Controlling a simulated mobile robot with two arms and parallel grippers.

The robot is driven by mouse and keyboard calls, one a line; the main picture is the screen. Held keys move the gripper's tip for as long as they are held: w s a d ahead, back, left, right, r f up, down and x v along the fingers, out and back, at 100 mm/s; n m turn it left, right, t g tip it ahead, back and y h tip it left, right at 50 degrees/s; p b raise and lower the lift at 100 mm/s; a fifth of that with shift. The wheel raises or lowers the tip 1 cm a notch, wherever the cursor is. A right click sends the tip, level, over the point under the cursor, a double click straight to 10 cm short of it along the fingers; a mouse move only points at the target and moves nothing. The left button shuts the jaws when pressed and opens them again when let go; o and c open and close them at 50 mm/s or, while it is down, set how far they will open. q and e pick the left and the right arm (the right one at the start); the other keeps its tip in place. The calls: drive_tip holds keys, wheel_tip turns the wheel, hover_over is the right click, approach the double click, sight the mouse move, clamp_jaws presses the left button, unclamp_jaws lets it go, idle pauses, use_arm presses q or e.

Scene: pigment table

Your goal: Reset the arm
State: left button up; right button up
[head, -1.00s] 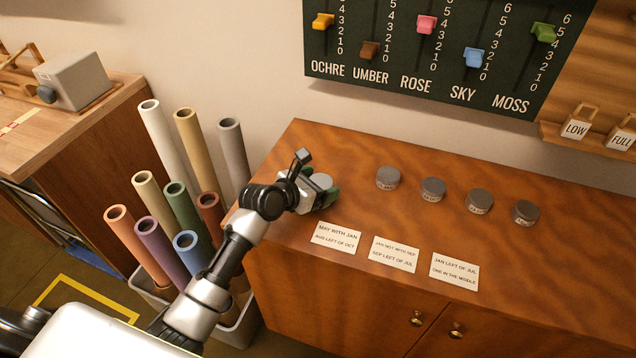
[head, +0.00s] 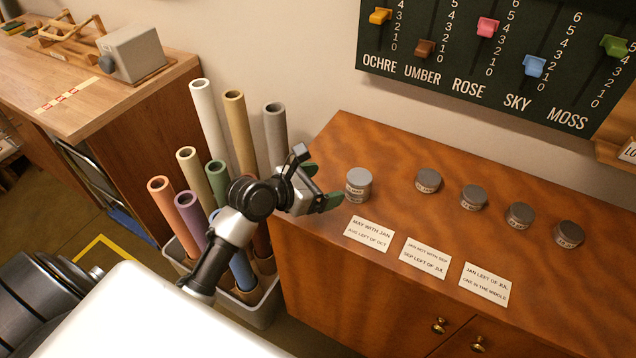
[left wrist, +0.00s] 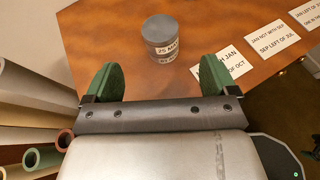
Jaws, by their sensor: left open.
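My left gripper (head: 326,187) is open and empty, with green finger pads, just off the left end of the brown cabinet top (head: 330,150). In the left wrist view the open fingers (left wrist: 160,74) have clear space between them. A grey stack of what looks like two labelled tins (head: 358,185) stands upright on the cabinet, right of the fingers and apart from them. It also shows beyond the fingers in the left wrist view (left wrist: 160,38). My right gripper is not in view.
Grey tins (head: 428,180), (head: 473,197), (head: 520,215), (head: 569,234) stand in a row to the right. White cards (head: 369,233), (head: 427,258), (head: 484,284) lie in front. Coloured tubes fill a bin (head: 263,316) beside my arm. A slider board (head: 480,92) hangs behind.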

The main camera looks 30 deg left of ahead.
use_arm(q)
drive_tip(key=shift+s+a+r, duration=0.15)
drive_tip(key=shift+s+a, duration=0.05)
drive_tip(key=shift+s, duration=0.25)
